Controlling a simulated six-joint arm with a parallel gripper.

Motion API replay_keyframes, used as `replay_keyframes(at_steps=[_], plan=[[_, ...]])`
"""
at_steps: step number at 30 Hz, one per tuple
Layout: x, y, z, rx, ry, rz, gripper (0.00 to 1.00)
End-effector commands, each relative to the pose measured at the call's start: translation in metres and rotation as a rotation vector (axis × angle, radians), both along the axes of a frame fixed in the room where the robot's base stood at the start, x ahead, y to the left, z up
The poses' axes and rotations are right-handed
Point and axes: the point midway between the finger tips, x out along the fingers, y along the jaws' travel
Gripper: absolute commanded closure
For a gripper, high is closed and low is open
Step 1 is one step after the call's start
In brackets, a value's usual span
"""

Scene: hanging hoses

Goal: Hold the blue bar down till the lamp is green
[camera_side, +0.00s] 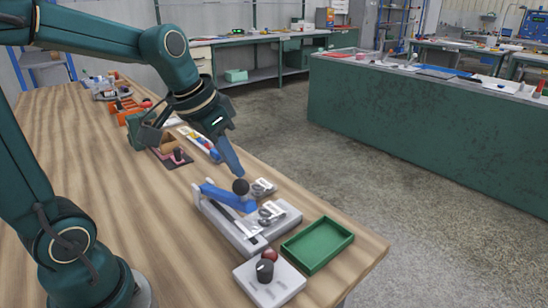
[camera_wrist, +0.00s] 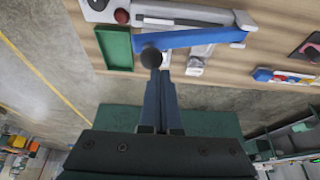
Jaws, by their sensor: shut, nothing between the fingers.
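The blue bar (camera_side: 228,196) is mounted on a grey base (camera_side: 232,231) and carries a black ball knob (camera_side: 240,186) near its free end. The bar (camera_wrist: 195,38) and knob (camera_wrist: 151,57) also show in the wrist view. My gripper (camera_side: 238,172) is shut and empty, its blue fingers pointing down at the knob. The fingertips (camera_wrist: 160,76) are at or very near the knob; I cannot tell whether they touch. A dark red dome lamp (camera_side: 270,254) sits on a white box (camera_side: 282,289) in front of the base; it is not green.
A green tray (camera_side: 318,245) lies right of the base, near the table edge. Silver clamp-like parts (camera_side: 271,212) lie beside the bar. A black knob (camera_side: 265,271) stands on the lamp box. More fixtures and an orange bin (camera_side: 122,108) are farther back. The table's left side is clear.

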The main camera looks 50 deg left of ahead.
Motion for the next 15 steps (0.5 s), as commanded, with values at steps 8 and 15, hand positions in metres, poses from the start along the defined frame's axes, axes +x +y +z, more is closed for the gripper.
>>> replay_keyframes(at_steps=[8, 15], plan=[[0.000, 0.009, 0.012, 0.000, -0.001, 0.002, 1.00], [0.000, 0.020, 0.026, 0.001, -0.002, 0.001, 1.00]])
